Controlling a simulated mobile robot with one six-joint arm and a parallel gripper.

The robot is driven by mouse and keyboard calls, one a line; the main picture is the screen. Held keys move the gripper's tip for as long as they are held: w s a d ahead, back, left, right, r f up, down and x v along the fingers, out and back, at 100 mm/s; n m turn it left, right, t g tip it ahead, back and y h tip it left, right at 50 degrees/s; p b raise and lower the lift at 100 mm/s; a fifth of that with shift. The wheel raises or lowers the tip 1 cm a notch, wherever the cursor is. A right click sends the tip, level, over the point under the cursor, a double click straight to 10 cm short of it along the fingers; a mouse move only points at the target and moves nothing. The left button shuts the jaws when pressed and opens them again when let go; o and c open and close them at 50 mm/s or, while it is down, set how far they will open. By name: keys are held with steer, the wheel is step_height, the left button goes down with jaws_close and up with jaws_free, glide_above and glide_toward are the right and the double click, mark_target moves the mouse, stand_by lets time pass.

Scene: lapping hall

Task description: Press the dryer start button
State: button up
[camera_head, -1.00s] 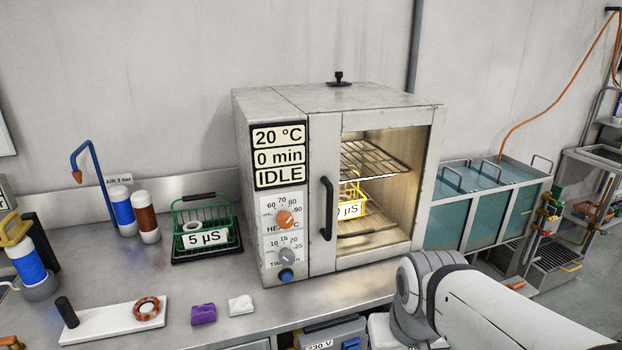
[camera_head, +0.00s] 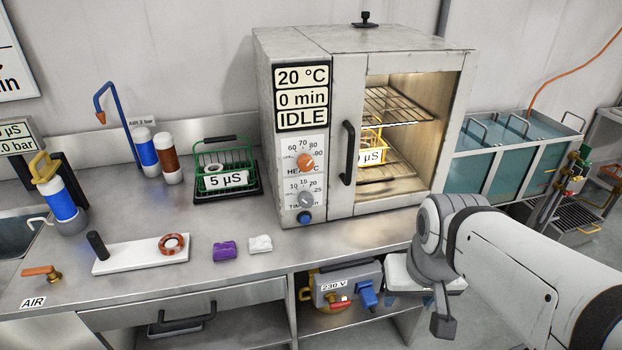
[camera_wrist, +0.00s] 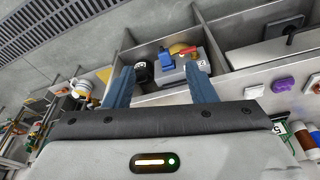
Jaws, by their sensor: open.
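The dryer (camera_head: 345,150) is a grey steel cabinet on the bench, with its display reading 20 °C, 0 min and IDLE. Its blue round button (camera_head: 305,217) is at the bottom of the control panel, below the orange heat knob (camera_head: 306,161) and the grey timer knob (camera_head: 305,199). A yellow basket (camera_head: 371,145) stands inside, behind the front with the black handle (camera_head: 348,153). My gripper shows in the wrist view (camera_wrist: 162,78), its two blue-grey fingers apart with nothing between them. It is low in front of the bench, right of and below the button.
A 230 V box (camera_head: 348,285) with a red lever and blue plug sits on the shelf under the bench. A green basket (camera_head: 226,178), a purple piece (camera_head: 224,251) and a white cloth (camera_head: 260,243) lie on the bench. Tanks (camera_head: 500,165) stand at right.

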jaws_close()
stand_by(0.3)
stand_by(1.1)
